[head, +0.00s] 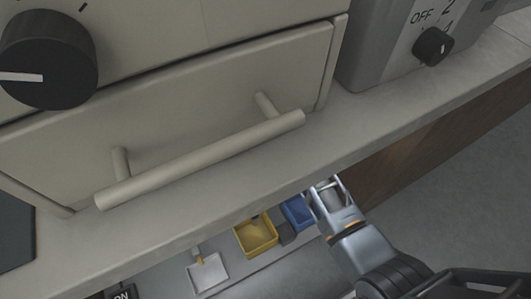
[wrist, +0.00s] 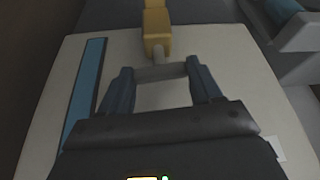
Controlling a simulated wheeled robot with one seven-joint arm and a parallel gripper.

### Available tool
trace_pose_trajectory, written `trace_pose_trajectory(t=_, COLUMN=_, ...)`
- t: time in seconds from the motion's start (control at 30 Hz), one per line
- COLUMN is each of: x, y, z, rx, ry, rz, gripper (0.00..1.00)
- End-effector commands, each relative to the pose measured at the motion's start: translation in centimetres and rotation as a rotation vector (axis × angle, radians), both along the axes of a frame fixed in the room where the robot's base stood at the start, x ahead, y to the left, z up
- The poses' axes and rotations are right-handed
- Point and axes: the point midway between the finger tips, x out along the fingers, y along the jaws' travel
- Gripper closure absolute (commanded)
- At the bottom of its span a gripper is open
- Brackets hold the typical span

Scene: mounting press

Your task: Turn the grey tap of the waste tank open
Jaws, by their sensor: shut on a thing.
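In the wrist view, the grey tap (wrist: 160,72) is a short grey bar lying crosswise between my fingertips, with a small stem running up to a yellow-tan fitting (wrist: 156,32). The pale waste tank (wrist: 52,80) lies behind it, with a long blue strip (wrist: 85,95) on its left. My gripper (wrist: 160,77) is shut on the tap, one finger at each end of the bar. In the head view my gripper (head: 318,190) is below the counter edge, its fingertips partly hidden; I cannot make out the tap there.
The counter edge (head: 240,199) passes just above my gripper. A drawer with a bar handle (head: 200,160) and black knobs (head: 48,60) are above. A yellow bin (head: 256,236), blue bin (head: 297,212) and white scoop-like tray (head: 208,272) sit below, left of my arm.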

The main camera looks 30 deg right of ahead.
Motion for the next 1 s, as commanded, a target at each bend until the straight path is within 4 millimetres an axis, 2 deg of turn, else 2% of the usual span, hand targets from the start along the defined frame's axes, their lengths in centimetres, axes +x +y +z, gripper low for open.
trace_pose_trajectory(t=0.7, x=0.25, y=-0.45, z=-0.05, rx=0.001, ry=-0.001, rz=0.64, gripper=0.67)
trace_pose_trajectory(t=1.0, x=0.34, y=-0.43, z=-0.06, rx=0.002, ry=-0.002, rz=0.823, gripper=0.67)
